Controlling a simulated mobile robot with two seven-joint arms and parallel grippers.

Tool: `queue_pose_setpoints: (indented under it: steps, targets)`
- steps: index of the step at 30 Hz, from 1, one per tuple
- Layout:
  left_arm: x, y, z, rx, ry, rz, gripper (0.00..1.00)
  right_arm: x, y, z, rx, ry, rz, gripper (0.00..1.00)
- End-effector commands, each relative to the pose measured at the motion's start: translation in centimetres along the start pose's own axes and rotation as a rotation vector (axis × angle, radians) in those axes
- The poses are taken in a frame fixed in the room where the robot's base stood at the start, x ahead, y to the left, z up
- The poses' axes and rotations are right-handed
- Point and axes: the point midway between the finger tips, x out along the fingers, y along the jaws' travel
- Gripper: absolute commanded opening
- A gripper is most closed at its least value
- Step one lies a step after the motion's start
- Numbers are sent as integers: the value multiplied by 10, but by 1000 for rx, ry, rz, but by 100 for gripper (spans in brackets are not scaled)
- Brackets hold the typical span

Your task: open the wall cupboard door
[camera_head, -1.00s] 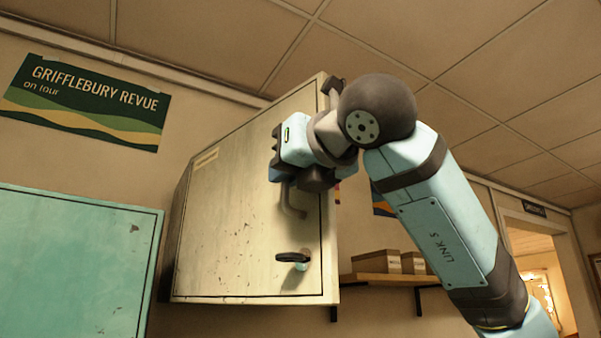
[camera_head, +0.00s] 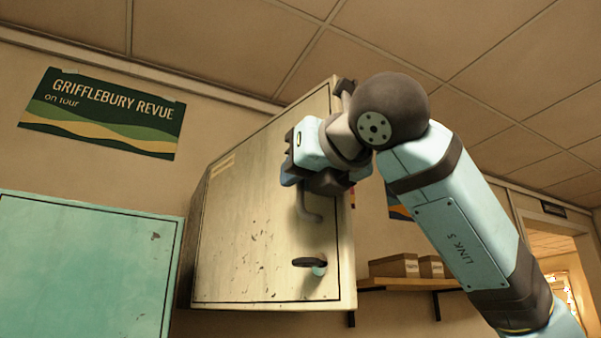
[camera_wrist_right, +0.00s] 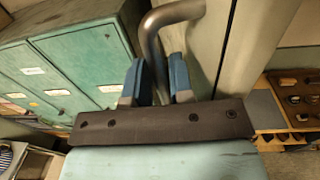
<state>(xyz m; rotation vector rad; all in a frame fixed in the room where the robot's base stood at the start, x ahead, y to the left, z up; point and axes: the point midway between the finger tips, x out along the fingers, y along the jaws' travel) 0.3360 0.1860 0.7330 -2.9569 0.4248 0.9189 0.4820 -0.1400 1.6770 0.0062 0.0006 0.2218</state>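The wall cupboard (camera_head: 260,220) hangs ahead of me in the head view, with a scuffed cream door that looks closed in its frame. A grey bar handle (camera_head: 309,208) stands upright near the door's right side; its upper part is hidden behind my gripper. My right gripper (camera_head: 297,178) is at the handle's upper part. In the right wrist view its two blue fingers (camera_wrist_right: 156,82) stand close on either side of the handle (camera_wrist_right: 152,45) and appear shut on it. A dark oval key or latch (camera_head: 309,262) sits below the handle. My left gripper is not in view.
A teal cabinet (camera_head: 80,265) stands at lower left; teal lockers (camera_wrist_right: 80,62) show in the wrist view. A shelf (camera_head: 405,284) with small boxes is right of the cupboard. A poster (camera_head: 105,112) hangs at left. A doorway (camera_head: 560,260) is at far right.

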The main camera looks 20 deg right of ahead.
Motion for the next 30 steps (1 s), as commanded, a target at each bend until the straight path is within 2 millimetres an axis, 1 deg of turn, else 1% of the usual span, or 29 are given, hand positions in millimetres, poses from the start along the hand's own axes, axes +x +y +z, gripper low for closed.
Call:
queue_pose_setpoints:
  steps: [2,5,12,15,18,21,24,30]
  targets:
    - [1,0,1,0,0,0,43,-7,0,0,0,-3,0,21]
    - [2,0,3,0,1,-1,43,-22,0,0,0,-4,0,21]
    - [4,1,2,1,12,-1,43,-77,1,0,-2,-6,1,21]
    - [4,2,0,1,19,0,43,-98,0,0,0,-5,1,21]
    - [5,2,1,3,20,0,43,-115,0,0,-2,-4,0,21]
    - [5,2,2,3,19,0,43,-127,0,0,-1,-3,0,21]
    - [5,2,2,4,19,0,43,-134,0,0,0,-1,0,21]
    - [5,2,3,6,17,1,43,-137,0,0,0,0,0,21]
